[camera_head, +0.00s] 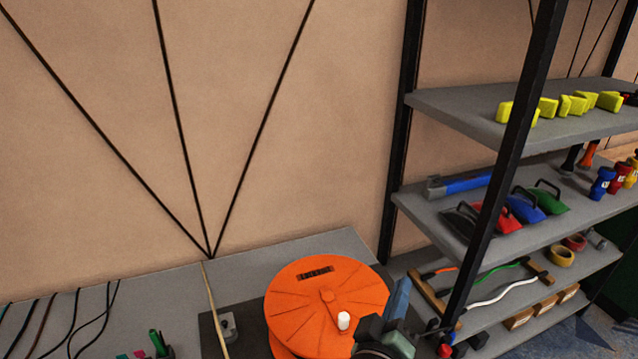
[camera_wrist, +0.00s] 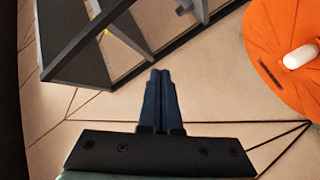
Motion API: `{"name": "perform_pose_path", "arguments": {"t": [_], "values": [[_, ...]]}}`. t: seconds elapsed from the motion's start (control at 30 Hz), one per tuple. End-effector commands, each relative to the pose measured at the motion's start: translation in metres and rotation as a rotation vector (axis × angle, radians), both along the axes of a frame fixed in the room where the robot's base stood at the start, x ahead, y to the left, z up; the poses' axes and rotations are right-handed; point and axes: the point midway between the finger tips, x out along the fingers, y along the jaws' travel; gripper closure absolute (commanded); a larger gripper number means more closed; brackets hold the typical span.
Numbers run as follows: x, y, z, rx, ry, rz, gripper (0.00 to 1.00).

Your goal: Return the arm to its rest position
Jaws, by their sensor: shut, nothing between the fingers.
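My gripper (camera_wrist: 160,76) is shut and empty in the wrist view, its dark blue fingers pressed together. In the head view my gripper (camera_head: 402,284) shows at the bottom, right of centre, with its fingers pointing up. It overlaps the right edge of a round orange object (camera_head: 305,292) in the picture; I cannot tell the gap between them. The orange object also shows at the upper right of the wrist view (camera_wrist: 262,35), to the right of the fingers. Most of my arm lies outside the head view.
A small white cylinder (camera_head: 343,321) is on the orange object, which is on a grey worktop (camera_head: 250,262). To the right stands a black-framed shelf rack (camera_head: 508,150) with yellow blocks, tools and coloured items.

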Motion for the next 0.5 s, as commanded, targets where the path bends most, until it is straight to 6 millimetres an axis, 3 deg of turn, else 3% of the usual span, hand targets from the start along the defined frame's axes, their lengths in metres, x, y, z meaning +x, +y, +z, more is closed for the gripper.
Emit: {"name": "perform_pose_path", "arguments": {"t": [0.03, 0.17, 0.27, 0.4, 0.5], "values": [[0.008, 0.008, 0.044, 0.059, -0.099, 0.024, 1.00], [0.011, 0.031, 0.142, 0.213, -0.321, 0.108, 1.00], [0.000, 0.050, 0.216, 0.324, -0.485, 0.199, 1.00], [-0.035, 0.079, 0.313, 0.464, -0.696, 0.360, 1.00], [-0.068, 0.099, 0.369, 0.544, -0.819, 0.487, 1.00]]}}
